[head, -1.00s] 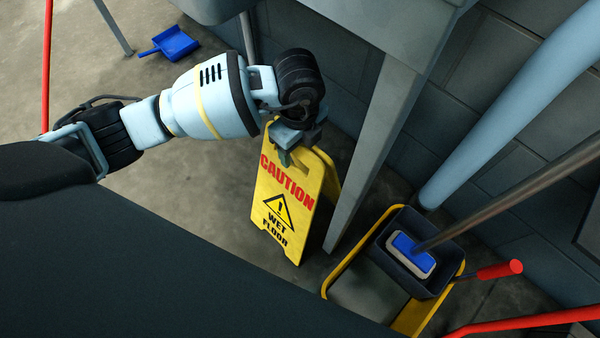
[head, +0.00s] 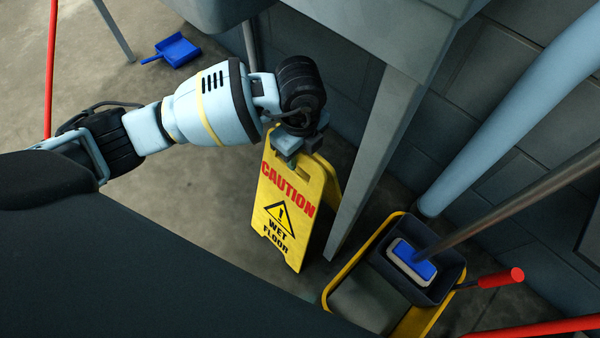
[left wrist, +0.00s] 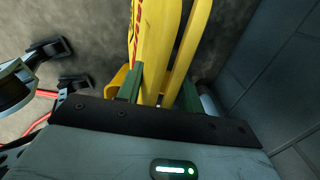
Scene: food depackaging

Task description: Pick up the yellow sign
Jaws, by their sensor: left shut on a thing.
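The yellow sign (head: 293,212) reads "CAUTION WET FLOOR" and stands upright, its two panels spread a little, beside a grey table leg. My left gripper (head: 296,150) is at the top edge of the sign, shut on it. In the left wrist view the yellow sign (left wrist: 151,45) runs up between the green fingers of my left gripper (left wrist: 160,92), which sit on either side of its panels. The head view does not show clearly whether the sign's foot touches the floor.
A grey table leg (head: 372,165) stands close to the right of the sign. A yellow-rimmed mop bucket (head: 455,275) with a blue mop (head: 425,268) is at the lower right. A blue dustpan (head: 178,50) lies at the back left. Bare floor is left of the sign.

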